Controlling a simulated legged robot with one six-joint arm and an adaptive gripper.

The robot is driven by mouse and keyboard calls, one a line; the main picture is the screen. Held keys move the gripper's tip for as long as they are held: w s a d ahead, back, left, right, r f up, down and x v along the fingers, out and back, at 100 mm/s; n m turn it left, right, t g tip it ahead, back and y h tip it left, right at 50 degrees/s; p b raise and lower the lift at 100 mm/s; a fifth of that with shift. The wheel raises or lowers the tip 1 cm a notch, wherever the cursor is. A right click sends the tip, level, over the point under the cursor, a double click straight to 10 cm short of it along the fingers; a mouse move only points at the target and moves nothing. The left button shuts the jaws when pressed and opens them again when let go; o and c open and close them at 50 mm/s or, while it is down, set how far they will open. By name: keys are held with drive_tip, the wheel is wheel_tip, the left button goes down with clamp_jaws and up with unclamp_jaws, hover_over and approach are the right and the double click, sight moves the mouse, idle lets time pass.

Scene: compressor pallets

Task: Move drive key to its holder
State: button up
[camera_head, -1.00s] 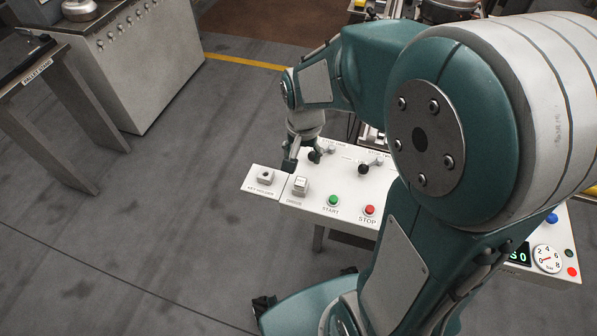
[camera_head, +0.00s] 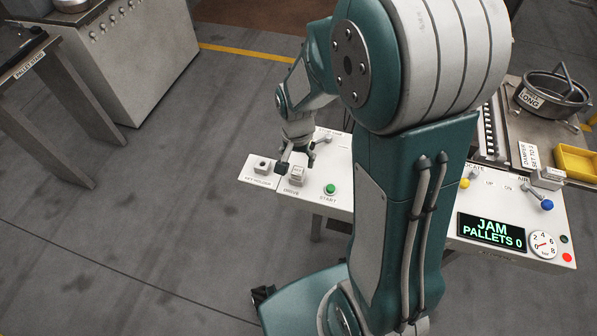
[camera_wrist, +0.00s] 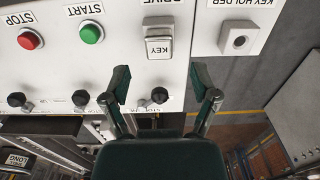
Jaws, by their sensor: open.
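The drive key (camera_head: 297,172) is a pale block marked KEY, seated at the DRIVE label on the white control panel. In the wrist view the key (camera_wrist: 159,47) is upside down, just beyond the gap between my fingertips. My gripper (camera_wrist: 161,83) is open and empty, its two dark fingers spread apart. In the head view my gripper (camera_head: 298,158) hangs close to the key; contact cannot be told. The key holder (camera_head: 262,164) is a white plate with a raised socket at the panel's left end. The holder (camera_wrist: 239,39) also shows at the upper right in the wrist view.
A green START button (camera_head: 330,189) is right of the key, and a red STOP button (camera_wrist: 30,40) shows in the wrist view. Several black-knobbed levers (camera_wrist: 159,95) stand close to my fingers. A display (camera_head: 491,231) reads JAM, PALLETS 0. Floor left of the holder is clear.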

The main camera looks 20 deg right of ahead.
sight(298, 170)
drive_tip(key=shift+f, duration=2.3)
clamp_jaws()
drive_tip(key=shift+r, duration=0.2)
drive_tip(key=shift+r, duration=2.85)
